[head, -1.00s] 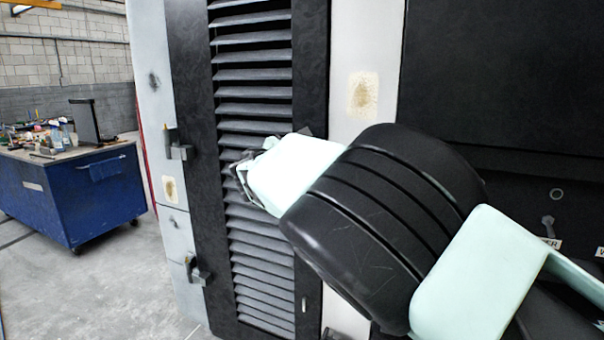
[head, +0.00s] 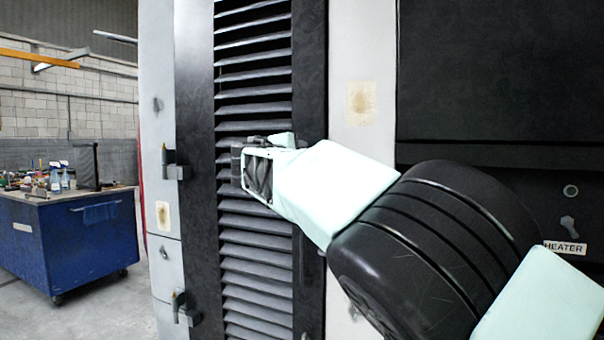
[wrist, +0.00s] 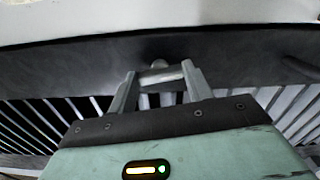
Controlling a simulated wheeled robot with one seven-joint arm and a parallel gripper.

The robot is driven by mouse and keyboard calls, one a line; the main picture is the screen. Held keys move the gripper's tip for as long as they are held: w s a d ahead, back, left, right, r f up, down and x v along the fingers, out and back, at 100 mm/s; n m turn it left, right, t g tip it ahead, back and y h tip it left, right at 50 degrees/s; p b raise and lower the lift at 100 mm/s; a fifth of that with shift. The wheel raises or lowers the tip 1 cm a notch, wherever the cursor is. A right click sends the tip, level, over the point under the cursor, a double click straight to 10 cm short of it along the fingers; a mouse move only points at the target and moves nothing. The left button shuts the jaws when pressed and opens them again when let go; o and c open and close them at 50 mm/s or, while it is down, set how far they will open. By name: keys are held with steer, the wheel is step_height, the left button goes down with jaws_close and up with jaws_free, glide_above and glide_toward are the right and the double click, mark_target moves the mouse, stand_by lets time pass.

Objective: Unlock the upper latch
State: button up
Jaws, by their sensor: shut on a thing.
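In the wrist view the two grey fingers of my gripper (wrist: 160,88) are closed on a small light grey bar, which I take to be the upper latch (wrist: 158,74). It sits against the black door frame strip, with a white panel beyond. The hand hides the latch there, and the fingertips are not clear. Whether the latch is turned or locked cannot be told.
Two hinges, an upper (head: 175,166) and a lower (head: 184,310), stand at the door's left edge. A dark panel with a HEATER label (head: 565,247) is at the right. A blue workbench (head: 70,240) stands at the left, with grey floor around it.

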steer(key=shift+f+m+b, duration=0.1)
steer(key=shift+m+b, duration=0.5)
steer(key=shift+m, duration=0.2)
steer(key=o, duration=1)
steer(key=b+v, duration=0.9)
steer(key=v, duration=0.8)
steer(key=shift+s+b, duration=0.15)
steer(key=shift+b, duration=0.15)
